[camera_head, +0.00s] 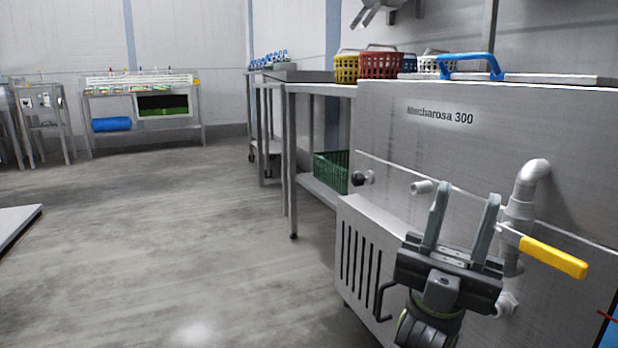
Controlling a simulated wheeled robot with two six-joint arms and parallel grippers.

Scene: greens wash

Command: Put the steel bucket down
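No steel bucket can be made out in the head view.
Steel tables (316,88) stand left of the machine, with yellow and red baskets (381,64) on top and a green crate (331,171) on a lower shelf. A blue handle (470,62) tops the machine. The grey floor (160,230) at left centre is clear.

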